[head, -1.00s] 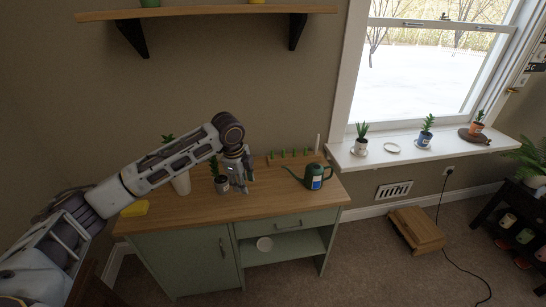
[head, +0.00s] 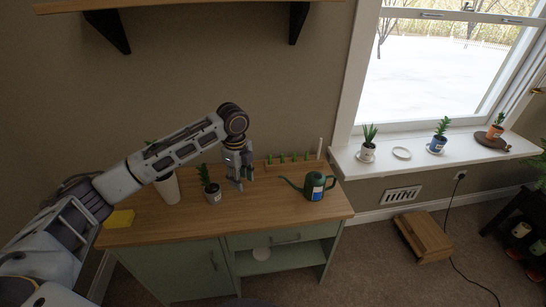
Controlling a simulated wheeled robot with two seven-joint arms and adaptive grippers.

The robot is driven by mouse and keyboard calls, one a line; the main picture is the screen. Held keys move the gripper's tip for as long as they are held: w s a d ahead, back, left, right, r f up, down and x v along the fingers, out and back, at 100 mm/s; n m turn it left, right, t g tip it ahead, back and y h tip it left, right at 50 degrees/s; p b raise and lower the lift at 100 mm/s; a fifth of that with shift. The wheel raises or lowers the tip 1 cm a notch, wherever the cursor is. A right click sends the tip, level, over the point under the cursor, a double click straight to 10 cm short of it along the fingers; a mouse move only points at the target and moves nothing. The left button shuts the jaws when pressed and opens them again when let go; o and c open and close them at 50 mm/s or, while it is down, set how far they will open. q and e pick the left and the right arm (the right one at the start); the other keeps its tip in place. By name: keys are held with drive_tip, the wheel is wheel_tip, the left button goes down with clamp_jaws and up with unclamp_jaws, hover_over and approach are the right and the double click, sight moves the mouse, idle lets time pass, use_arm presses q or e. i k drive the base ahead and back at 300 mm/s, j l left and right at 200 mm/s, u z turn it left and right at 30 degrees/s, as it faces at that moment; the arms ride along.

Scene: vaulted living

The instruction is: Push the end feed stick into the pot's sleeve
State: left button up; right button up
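My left gripper (head: 241,183) points down over the wooden cabinet top, just in front of the left end of a wooden rack (head: 296,166). Several short green sticks (head: 282,158) stand in a row in the rack; the gripper covers the area beside its left end. A small grey pot (head: 213,194) with a green plant and a pale label stands left of the gripper, apart from it. Its sleeve is too small to make out. Whether the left fingers hold anything is too small to tell. My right gripper is not in view.
A dark green watering can (head: 314,188) stands right of the gripper. A taller white pot (head: 166,188) is partly behind my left arm. A yellow block (head: 119,219) lies at the left edge. The windowsill (head: 356,166) holds several potted plants. The cabinet top's front strip is clear.

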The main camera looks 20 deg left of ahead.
sight(213, 190)
drive_tip(key=i, duration=1)
